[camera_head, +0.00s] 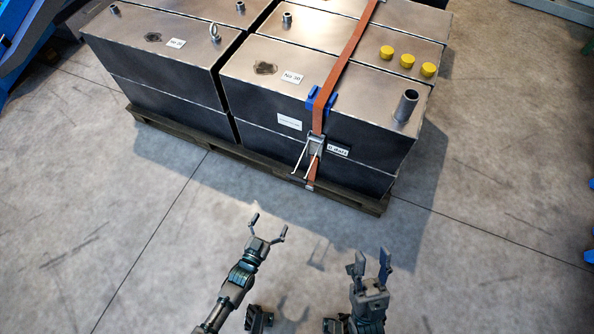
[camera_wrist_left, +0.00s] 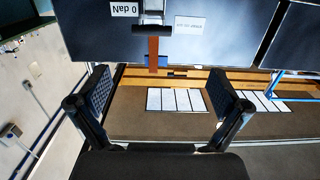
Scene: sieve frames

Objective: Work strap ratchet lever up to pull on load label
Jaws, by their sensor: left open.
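An orange strap (camera_head: 345,55) runs over the dark metal boxes and down the front face. The ratchet (camera_head: 316,143) sits on it there, with its metal lever (camera_head: 302,163) angled down and outward. A white label reading "0 daN" (camera_head: 338,150) is just right of the ratchet; it shows upside down in the left wrist view (camera_wrist_left: 125,9). My left gripper (camera_head: 268,226) is open and empty, below and apart from the lever. My right gripper (camera_head: 371,260) is open and empty further right.
The boxes (camera_head: 165,65) stand on a wooden pallet (camera_head: 225,150). Blue corner protectors (camera_head: 312,97) sit under the strap at the top edge. Another white label (camera_head: 290,122) is left of the strap. Blue equipment (camera_head: 22,40) stands at the far left. The grey floor before the pallet is clear.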

